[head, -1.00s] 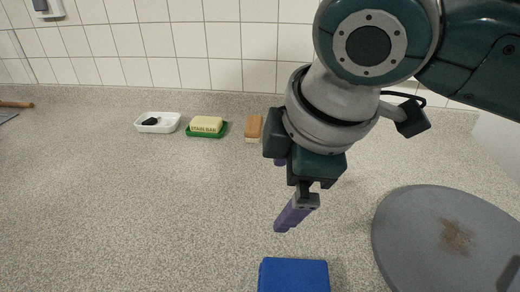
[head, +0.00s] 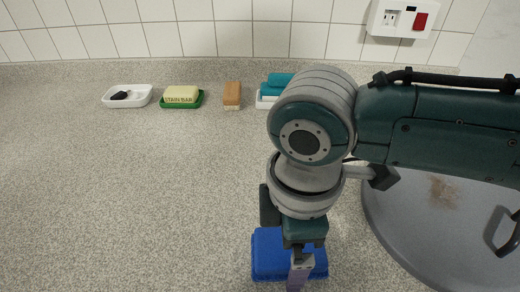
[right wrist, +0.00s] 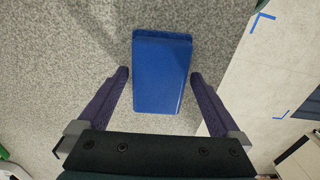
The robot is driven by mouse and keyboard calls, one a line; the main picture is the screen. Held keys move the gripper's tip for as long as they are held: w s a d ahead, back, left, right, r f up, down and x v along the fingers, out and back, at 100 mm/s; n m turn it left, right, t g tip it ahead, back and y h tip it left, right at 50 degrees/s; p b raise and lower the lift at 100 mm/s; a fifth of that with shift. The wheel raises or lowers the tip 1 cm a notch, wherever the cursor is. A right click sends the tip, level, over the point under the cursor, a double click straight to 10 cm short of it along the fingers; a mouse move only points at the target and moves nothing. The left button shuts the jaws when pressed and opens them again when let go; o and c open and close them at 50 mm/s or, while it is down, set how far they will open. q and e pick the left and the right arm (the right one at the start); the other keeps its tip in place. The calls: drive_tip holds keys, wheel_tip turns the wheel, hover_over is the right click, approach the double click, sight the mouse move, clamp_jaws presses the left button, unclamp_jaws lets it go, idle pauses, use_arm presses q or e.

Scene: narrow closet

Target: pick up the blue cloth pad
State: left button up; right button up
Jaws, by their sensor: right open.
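The blue cloth pad (head: 268,257) lies on the speckled counter at the bottom of the head view, partly hidden behind my right gripper. In the right wrist view the pad (right wrist: 161,75) is a blue rounded block, with its near end between the two purple fingers. My right gripper (right wrist: 160,75) is open, with a finger on each side of the pad and a gap at each side. In the head view the right gripper (head: 298,280) points down over the pad. I cannot tell its exact height above the counter. My left gripper is not in view.
A round grey lid (head: 400,205) with a brown stain lies right of the pad. Along the back stand a white dish (head: 140,100), a stain bar (head: 181,94) on a green tray, a brush (head: 232,94) and teal items (head: 275,82). The counter's left is clear.

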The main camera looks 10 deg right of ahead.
drive_tip(key=shift+c, duration=0.2)
drive_tip(key=c, duration=1)
drive_tip(key=shift+c, duration=0.2)
wheel_tip(320, 180, up, 20)
drive_tip(key=p, duration=0.3)
